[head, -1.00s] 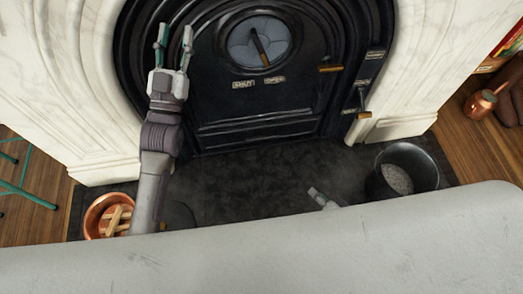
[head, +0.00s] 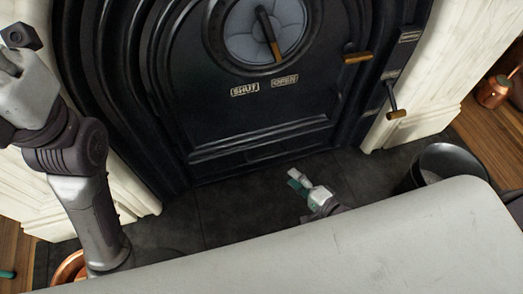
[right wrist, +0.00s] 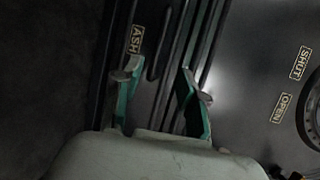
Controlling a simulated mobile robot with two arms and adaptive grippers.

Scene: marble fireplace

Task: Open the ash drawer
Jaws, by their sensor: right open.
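The black front strip marked ASH (right wrist: 136,42) lies low on the stove front in the right wrist view, between the dark hearth and the door. A dark elongated slot or bar (right wrist: 158,42) sits beside the label; I cannot tell which. My right gripper (right wrist: 160,84) is open and empty, its two green fingers facing this strip. In the head view my right gripper (head: 298,183) is low, just in front of the base of the stove door (head: 250,115). The ASH label does not show there. My left arm rises at the left edge; its fingers are out of frame.
Wooden-tipped handles (head: 357,57) and (head: 396,113) stick out at the right of the door. A black bucket (head: 450,160) stands on the right, a copper pan (head: 68,268) at lower left.

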